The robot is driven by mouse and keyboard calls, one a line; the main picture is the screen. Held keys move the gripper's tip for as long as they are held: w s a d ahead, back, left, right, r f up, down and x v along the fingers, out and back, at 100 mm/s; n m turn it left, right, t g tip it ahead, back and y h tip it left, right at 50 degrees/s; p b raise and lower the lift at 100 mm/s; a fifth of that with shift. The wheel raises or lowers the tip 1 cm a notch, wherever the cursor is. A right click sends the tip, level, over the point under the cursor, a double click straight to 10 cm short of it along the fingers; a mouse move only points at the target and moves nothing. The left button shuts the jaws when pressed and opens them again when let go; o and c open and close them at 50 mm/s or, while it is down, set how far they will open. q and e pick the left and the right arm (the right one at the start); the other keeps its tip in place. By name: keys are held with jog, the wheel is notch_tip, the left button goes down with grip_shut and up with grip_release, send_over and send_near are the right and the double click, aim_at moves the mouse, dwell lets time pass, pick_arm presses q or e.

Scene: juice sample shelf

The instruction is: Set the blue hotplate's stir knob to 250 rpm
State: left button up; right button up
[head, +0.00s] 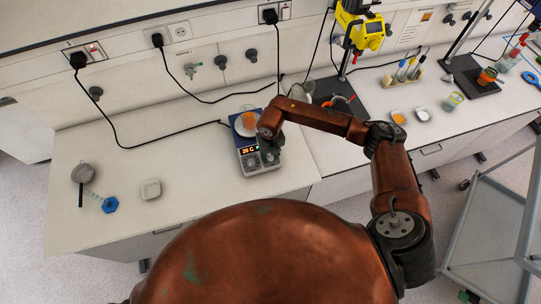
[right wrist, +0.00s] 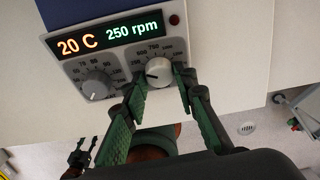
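The blue hotplate (head: 240,142) stands on the left bench with its front panel toward me. In the right wrist view its display (right wrist: 112,36) reads 20 C and 250 rpm. The stir knob (right wrist: 158,71) is the right of two knobs; the temperature knob (right wrist: 96,85) is at left. My right gripper (right wrist: 162,82) has its green-padded fingertips on either side of the stir knob, with slight gaps showing. In the head view my right gripper (head: 268,155) partly covers the panel. My left gripper (right wrist: 82,154) shows small and dark at the lower left, its fingers apart.
A beaker of orange liquid (head: 249,119) stands on the hotplate. A white dish (head: 150,189) and a blue-capped item (head: 110,204) lie at left on the bench. A stand with a yellow device (head: 362,30) is at right. The bench left of the hotplate is mostly clear.

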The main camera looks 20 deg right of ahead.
aim_at(270, 159)
jog(key=o, duration=0.4)
jog(key=shift+c, duration=0.2)
jog(key=shift+r, duration=0.15)
notch_tip(270, 159, up, 12)
jog(key=shift+s, duration=0.3)
jog(key=shift+a, duration=0.1)
